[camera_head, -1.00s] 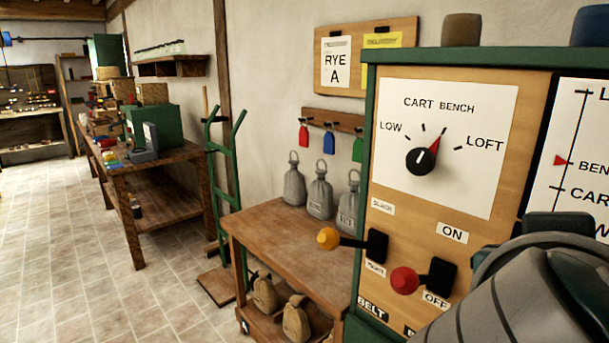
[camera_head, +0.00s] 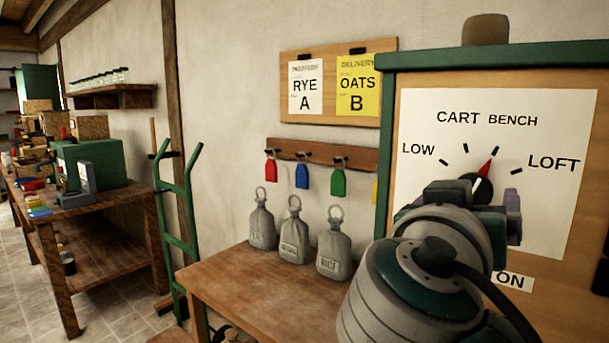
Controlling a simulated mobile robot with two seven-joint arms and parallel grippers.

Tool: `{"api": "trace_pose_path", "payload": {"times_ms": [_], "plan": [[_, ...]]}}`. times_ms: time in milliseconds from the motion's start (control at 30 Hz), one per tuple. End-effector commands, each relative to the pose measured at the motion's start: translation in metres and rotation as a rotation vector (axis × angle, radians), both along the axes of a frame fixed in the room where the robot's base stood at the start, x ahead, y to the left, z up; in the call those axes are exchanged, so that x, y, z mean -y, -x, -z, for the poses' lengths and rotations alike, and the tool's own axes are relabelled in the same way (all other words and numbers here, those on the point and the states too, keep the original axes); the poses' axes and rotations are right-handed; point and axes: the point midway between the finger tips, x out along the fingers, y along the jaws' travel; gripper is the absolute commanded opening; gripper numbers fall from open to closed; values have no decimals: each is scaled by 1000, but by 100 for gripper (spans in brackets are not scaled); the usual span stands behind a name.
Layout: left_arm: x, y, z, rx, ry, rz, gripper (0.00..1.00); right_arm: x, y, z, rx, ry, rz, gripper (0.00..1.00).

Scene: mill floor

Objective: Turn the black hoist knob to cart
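The black hoist knob (camera_head: 486,168) is on the white dial plate (camera_head: 425,115) of the panel at the right. Its red pointer is aimed up and right at the tick under BENCH, between the CART tick and the LOFT tick. My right gripper (camera_head: 480,195) is in front of the dial and covers most of the knob. Its fingertips are largely hidden behind my wrist, so I cannot tell whether they touch the knob or are open or shut. My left gripper is out of view.
The green-framed panel (camera_head: 480,58) has an ON label (camera_head: 513,281) below the dial. Left of it, a wooden bench (camera_head: 240,290) holds grey weights (camera_head: 294,235). Coloured tags (camera_head: 302,176) hang above. A green hand truck (camera_head: 180,230) stands further left.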

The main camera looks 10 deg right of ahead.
Motion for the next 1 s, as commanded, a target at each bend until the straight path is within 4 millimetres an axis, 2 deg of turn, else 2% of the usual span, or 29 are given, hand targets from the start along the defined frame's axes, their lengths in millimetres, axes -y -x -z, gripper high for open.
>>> {"api": "trace_pose_path", "payload": {"times_ms": [200, 467, 1000], "plan": [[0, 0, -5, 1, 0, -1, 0, 13, -11, 0, -1, 0, 0, 86], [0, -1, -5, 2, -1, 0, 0, 14, -12, 1, -1, -1, 0, 85], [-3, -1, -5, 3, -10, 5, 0, 14, -12, 1, -1, -1, 0, 24]]}}
